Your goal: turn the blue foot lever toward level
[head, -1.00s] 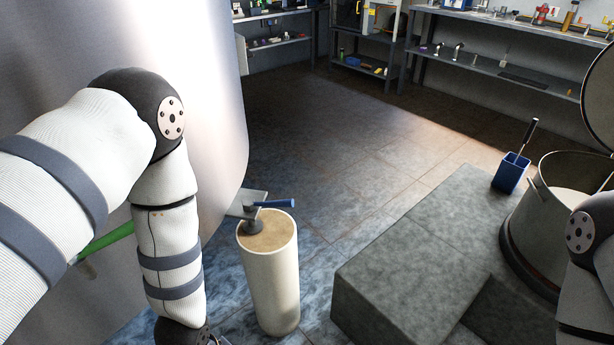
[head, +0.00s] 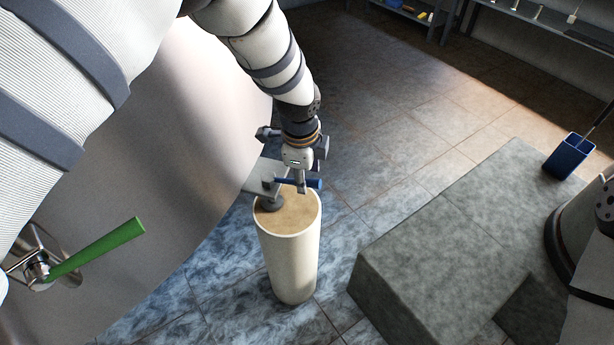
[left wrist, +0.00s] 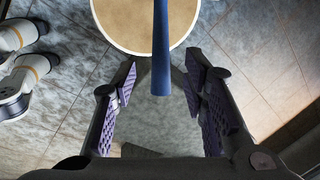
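The blue foot lever (head: 314,183) sticks out to the right from the tank's foot (head: 271,202), above the cream round pillar (head: 290,250). My left gripper (head: 301,186) hangs down over the lever from above and hides part of it. In the left wrist view the blue lever (left wrist: 161,50) runs down from the top edge, its free end between the two purple-padded fingers. The left gripper (left wrist: 162,78) is open, with a gap to the lever on both sides. I cannot tell the lever's exact tilt. My right gripper is out of view.
The large steel tank (head: 200,150) is close at left, with a green valve handle (head: 100,248) low on it. A grey stone step (head: 440,240) stands right of the pillar, with a blue container (head: 568,156) behind. Tiled floor is clear beyond the pillar.

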